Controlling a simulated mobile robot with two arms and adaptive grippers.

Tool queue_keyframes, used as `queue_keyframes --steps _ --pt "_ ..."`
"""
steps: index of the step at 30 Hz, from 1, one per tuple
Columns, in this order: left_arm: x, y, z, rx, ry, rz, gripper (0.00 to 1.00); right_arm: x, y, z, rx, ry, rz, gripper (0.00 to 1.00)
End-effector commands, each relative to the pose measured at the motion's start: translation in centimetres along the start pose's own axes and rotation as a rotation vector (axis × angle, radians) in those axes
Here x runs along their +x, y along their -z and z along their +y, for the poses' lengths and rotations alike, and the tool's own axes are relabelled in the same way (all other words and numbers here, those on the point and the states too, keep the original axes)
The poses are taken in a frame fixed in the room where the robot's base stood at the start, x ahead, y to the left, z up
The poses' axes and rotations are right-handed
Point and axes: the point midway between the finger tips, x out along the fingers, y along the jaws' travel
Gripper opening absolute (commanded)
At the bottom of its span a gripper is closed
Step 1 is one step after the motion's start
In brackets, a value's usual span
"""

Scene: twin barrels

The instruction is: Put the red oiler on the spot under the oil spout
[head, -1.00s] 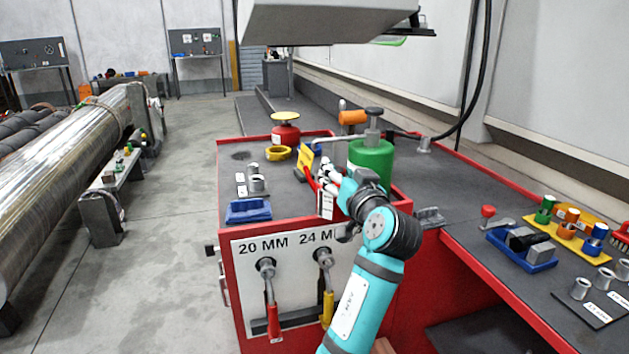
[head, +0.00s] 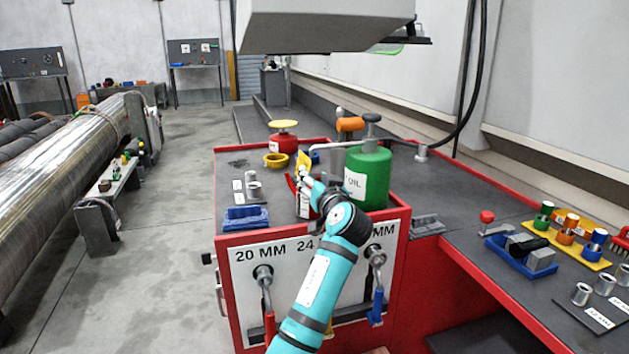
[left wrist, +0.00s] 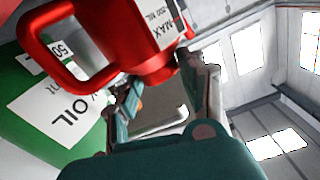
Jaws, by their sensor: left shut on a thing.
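The red oiler (left wrist: 140,40) with its loop handle fills the top left of the left wrist view. My left gripper (left wrist: 165,88) is shut on it. In the head view the gripper (head: 311,189) largely covers the oiler (head: 303,204), above the cabinet top near its front, left of the green oil can (head: 368,180). The can carries a white OIL label, and it also shows in the left wrist view (left wrist: 22,135). The thin oil spout (head: 330,145) reaches left from the can top. The spot under it is not clearly visible. My right gripper is out of view.
A yellow ring (head: 275,160) and a red can with a yellow top (head: 284,140) stand behind on the left. A blue tray (head: 246,218) and metal sockets (head: 253,188) are at the front left. A yellow piece (head: 304,163) shows just beyond the oiler.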

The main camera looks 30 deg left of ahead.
Motion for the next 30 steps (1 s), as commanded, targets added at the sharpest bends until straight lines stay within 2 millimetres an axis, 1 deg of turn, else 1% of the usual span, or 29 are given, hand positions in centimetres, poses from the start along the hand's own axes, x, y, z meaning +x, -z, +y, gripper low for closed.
queue_keyframes --steps 5,6,10,11,19,21,23,26,30 --pt "0.0 0.1 0.0 0.000 0.000 0.002 0.00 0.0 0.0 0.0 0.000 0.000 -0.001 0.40" --pt "0.0 0.0 0.0 0.001 0.000 -0.001 0.47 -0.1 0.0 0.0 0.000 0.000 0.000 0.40" --pt "0.0 0.0 0.0 0.001 -0.001 -0.001 0.64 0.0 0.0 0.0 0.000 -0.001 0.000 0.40" --pt "0.0 0.0 0.0 0.001 -0.001 -0.001 0.66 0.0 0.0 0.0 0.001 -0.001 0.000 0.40" --pt "-0.1 0.0 0.0 0.001 -0.001 -0.001 0.66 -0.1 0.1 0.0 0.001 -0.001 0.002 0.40" --pt "-0.6 0.0 0.1 0.002 -0.002 -0.001 0.66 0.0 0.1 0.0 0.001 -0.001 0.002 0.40" --pt "-1.3 0.0 0.1 0.001 -0.002 -0.001 0.66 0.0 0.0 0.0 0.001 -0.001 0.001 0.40" --pt "-3.1 0.0 0.1 -0.001 -0.004 -0.002 0.66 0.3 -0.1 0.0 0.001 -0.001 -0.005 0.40" --pt "-6.2 0.0 0.1 -0.002 -0.004 -0.002 0.66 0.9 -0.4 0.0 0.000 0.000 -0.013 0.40"
